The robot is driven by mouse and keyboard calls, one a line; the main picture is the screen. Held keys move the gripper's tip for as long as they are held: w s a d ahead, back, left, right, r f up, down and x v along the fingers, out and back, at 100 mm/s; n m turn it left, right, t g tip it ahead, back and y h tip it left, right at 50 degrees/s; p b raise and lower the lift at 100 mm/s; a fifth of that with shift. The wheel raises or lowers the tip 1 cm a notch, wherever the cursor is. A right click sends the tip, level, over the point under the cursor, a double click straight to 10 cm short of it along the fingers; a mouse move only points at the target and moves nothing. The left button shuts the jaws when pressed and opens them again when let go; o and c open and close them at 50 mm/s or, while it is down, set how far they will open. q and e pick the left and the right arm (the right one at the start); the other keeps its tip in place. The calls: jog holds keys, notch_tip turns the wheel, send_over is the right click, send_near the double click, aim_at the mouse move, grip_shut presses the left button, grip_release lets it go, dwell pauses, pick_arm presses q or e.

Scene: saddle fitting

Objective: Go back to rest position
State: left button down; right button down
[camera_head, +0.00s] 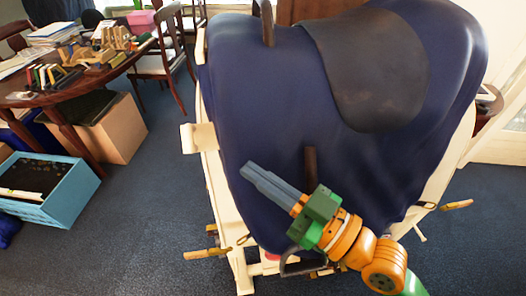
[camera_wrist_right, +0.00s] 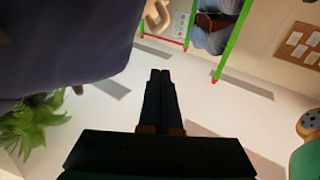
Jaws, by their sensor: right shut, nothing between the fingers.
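My right gripper (camera_head: 268,186) is in front of the dark blue padded body (camera_head: 270,110) on the cream stand, its fingers pointing up and left in the head view. Its fingers are together with nothing between them. In the right wrist view the closed fingers (camera_wrist_right: 160,95) point away over a pale surface, with the dark blue form at the upper left. A dark saddle-like flap (camera_head: 365,65) lies over the top of the blue body. Whether the gripper touches the blue body I cannot tell. My left gripper is not in view.
A cream wooden frame (camera_head: 215,180) with small pegs holds up the blue body. A round table (camera_head: 60,95) with wooden pieces stands at the left, with a cardboard box (camera_head: 118,130) and a blue crate (camera_head: 75,195) near it. Carpet (camera_head: 140,235) at the lower left is clear.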

jog(key=d+f+m+g+h, duration=0.1)
jog(key=d+f+m+h, duration=0.2)
jog(key=f, duration=0.5)
jog(key=d+f+m+h, duration=0.2)
jog(key=d+f+h, duration=0.1)
jog(key=f+h, duration=0.4)
jog(key=s+d+f+m+g+h, duration=0.55)
jog(key=s+d+f, duration=0.55)
jog(key=d+f, duration=0.25)
jog(key=s+f+n+g+h, duration=0.1)
jog(key=s+f+g, duration=0.15)
jog(key=f, duration=1.65)
jog(key=s+d+f, duration=0.2)
jog(key=s+f, duration=0.6)
jog(key=s, duration=0.3)
jog(key=shift+s, duration=0.2)
jog(key=shift+f, duration=0.1)
